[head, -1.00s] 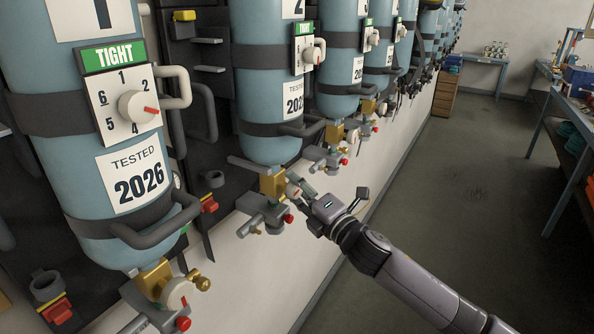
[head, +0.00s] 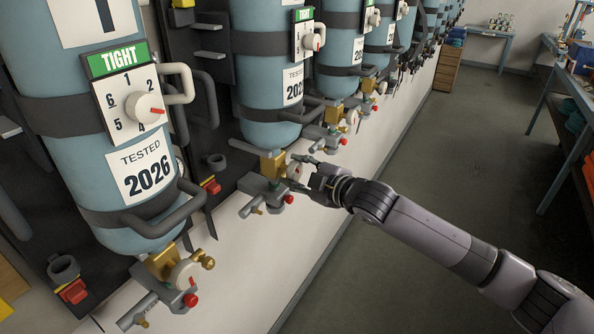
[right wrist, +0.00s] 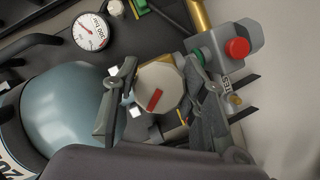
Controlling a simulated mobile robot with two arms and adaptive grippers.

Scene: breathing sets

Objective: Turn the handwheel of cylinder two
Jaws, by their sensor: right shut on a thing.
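Cylinder two (head: 263,95) is the second blue cylinder in the row, with a brass valve block (head: 272,166) under it. Its pale round handwheel (head: 295,170) is partly hidden by my right gripper (head: 297,173) in the head view. In the right wrist view, the handwheel (right wrist: 172,76) has a red mark on its face. The fingers of my right gripper (right wrist: 160,90) lie on opposite sides of the handwheel and are shut on it. My left gripper is not in view.
The nearest cylinder (head: 40,150) stands at left, with its own handwheel (head: 183,273) low down. A red knob (right wrist: 237,48) sits beside the gripped wheel. A round gauge (right wrist: 90,31) shows behind it. The floor (head: 430,200) at right is clear.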

